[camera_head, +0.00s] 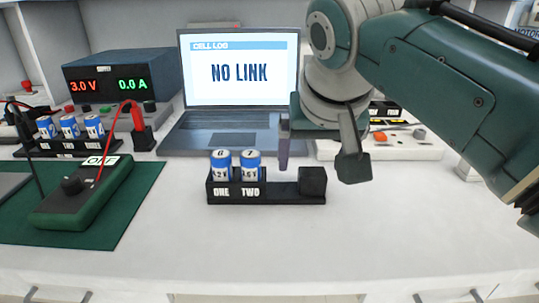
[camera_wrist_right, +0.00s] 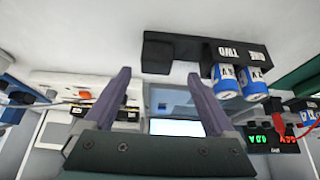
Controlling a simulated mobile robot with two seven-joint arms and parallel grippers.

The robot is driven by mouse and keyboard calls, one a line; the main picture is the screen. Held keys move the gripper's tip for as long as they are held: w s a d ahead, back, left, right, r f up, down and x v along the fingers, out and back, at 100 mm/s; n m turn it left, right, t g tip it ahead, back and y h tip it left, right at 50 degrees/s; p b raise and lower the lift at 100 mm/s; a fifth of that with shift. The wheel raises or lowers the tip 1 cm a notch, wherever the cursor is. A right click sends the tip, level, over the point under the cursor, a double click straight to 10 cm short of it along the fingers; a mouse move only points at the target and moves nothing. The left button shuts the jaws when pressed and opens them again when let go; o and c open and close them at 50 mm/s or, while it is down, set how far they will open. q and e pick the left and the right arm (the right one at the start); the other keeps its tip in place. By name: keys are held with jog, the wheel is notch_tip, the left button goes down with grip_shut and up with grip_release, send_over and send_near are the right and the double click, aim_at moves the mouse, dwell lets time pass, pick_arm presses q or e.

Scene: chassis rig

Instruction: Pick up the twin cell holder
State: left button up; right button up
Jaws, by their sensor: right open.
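The twin cell holder (camera_head: 280,190) is a black rack on the white bench, marked ONE and TWO. Two blue-and-white cells, one (camera_head: 221,166) in the ONE slot and another (camera_head: 251,166) in the TWO slot, stand upright in it. A raised black block (camera_head: 312,180) forms its right end. My right gripper (camera_head: 318,166) is open and empty, with its fingers near and apparently above that block. In the right wrist view the holder (camera_wrist_right: 180,47) lies beyond the fingertips (camera_wrist_right: 158,75), with nothing between them. My left gripper is out of view.
A laptop (camera_head: 239,75) reading NO LINK stands behind the holder. A green meter (camera_head: 82,195) lies on a green mat (camera_head: 120,215) at left, near a power supply (camera_head: 122,78) and another cell rack (camera_head: 70,148). The bench front is clear.

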aim_at(313, 172)
jog(key=x, duration=0.1)
jog(key=b+x, duration=0.1)
jog(key=x, duration=0.1)
jog(key=b+x, duration=0.1)
jog(key=shift+s+d+f, duration=0.15)
jog(key=shift+d+f, duration=0.1)
jog(key=shift+d, duration=0.05)
jog(key=shift+w+f+b, duration=0.2)
jog(key=shift+b, duration=0.2)
jog(key=shift+r, duration=0.1)
grip_shut()
